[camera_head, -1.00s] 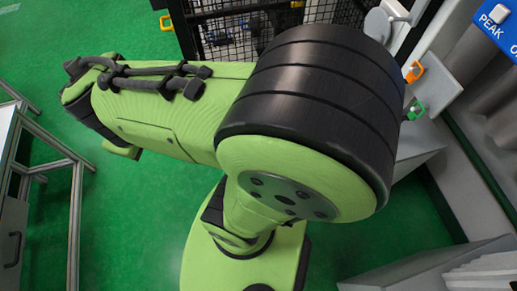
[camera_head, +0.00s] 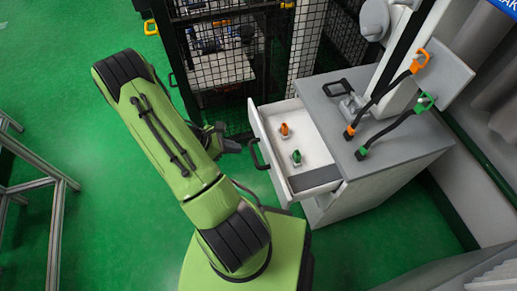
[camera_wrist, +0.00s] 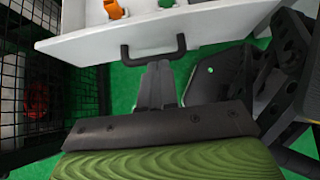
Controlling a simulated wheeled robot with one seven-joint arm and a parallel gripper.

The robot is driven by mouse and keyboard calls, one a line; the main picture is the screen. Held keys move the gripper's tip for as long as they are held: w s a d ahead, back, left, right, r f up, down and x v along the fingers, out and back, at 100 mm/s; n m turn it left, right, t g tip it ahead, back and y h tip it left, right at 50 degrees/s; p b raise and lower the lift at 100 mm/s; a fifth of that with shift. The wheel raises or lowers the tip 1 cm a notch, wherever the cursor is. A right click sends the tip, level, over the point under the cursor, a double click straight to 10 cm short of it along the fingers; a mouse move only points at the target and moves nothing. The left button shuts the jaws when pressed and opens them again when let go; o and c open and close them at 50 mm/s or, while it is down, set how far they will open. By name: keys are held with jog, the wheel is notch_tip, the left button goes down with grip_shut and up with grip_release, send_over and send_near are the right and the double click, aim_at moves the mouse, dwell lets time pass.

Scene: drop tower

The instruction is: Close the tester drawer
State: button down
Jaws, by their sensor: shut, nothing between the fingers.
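The tester drawer (camera_head: 312,128) stands open from the grey cabinet (camera_head: 385,160) in the head view. Its white front also shows across the top of the wrist view (camera_wrist: 215,30). The dark drawer handle (camera_head: 255,155) sticks out from that front and shows in the wrist view too (camera_wrist: 153,52). My gripper (camera_head: 232,144) is shut and empty, left of the handle in the head view. In the wrist view its fingertips (camera_wrist: 159,66) are close to the handle bar; I cannot tell whether they touch it.
An orange plug (camera_head: 284,130) and a green plug (camera_head: 296,157) are in the drawer. A black mesh cage (camera_head: 220,65) stands behind my gripper. Green floor is clear to the left, before a metal frame (camera_head: 55,215).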

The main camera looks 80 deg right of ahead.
aim_at(267, 148)
jog(key=s+d+f, duration=0.1)
jog(key=s, duration=0.1)
jog(key=s+d+f+b, duration=0.1)
jog(key=s+f, duration=0.1)
jog(key=s+d+f+b, duration=0.1)
jog(key=s+d, duration=0.1)
jog(key=s, duration=0.1)
jog(key=shift+f, duration=0.2)
jog(key=shift+s+d, duration=0.15)
jog(key=shift+s+d+r, duration=0.1)
jog(key=shift+s+d, duration=0.1)
jog(key=shift+s, duration=0.2)
jog(key=s+d+p, duration=0.2)
jog(key=s+d, duration=0.5)
jog(key=s, duration=0.6)
jog(key=shift+d, duration=0.4)
jog(key=shift+w, duration=0.1)
